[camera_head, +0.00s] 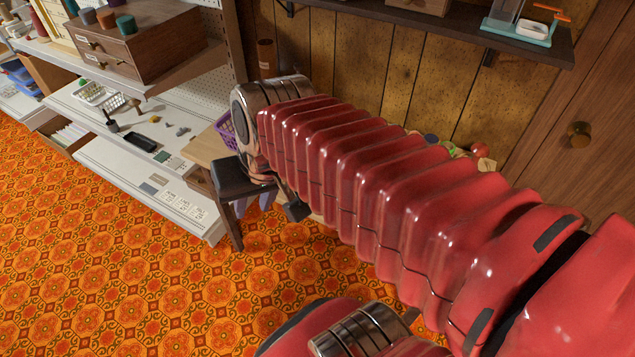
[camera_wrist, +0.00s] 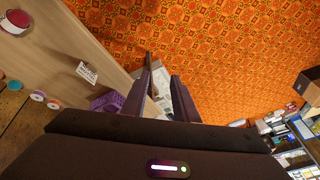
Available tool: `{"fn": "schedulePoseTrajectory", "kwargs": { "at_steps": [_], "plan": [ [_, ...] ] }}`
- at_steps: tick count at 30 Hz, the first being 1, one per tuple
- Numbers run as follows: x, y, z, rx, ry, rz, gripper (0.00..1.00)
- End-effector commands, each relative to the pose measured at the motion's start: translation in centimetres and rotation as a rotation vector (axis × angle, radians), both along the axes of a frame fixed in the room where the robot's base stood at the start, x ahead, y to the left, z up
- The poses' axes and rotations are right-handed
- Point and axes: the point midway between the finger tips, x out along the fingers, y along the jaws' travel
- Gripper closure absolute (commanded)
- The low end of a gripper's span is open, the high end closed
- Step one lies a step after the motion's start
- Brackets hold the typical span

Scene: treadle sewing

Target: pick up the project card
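A small white card with dark print (camera_wrist: 87,72) lies on the pale wooden tabletop (camera_wrist: 95,35) at the left of the wrist view; it looks like the project card, but its print is too small to read. My gripper (camera_wrist: 162,72) is open. Its two dark fingers are apart with nothing held between them, to the right of the card and clear of it. In the head view my arm covers most of the table, and I cannot make out the card there.
A purple basket (camera_wrist: 105,102) stands close to the left finger. Spools (camera_wrist: 37,95) and a red-topped round container (camera_wrist: 17,20) lie at the left. White shelves (camera_head: 120,165) with small goods and a wooden drawer box (camera_head: 145,45) stand at left. The orange patterned floor (camera_head: 90,270) is open.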

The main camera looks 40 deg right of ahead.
Motion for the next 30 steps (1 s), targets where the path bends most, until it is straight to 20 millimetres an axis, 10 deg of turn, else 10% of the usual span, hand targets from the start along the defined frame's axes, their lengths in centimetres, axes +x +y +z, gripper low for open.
{"fn": "schedulePoseTrajectory", "kwargs": {
  "at_steps": [30],
  "plan": [
    [6.6,-16.8,-9.0,0.879,0.375,-1.133,0.73]
  ]
}}
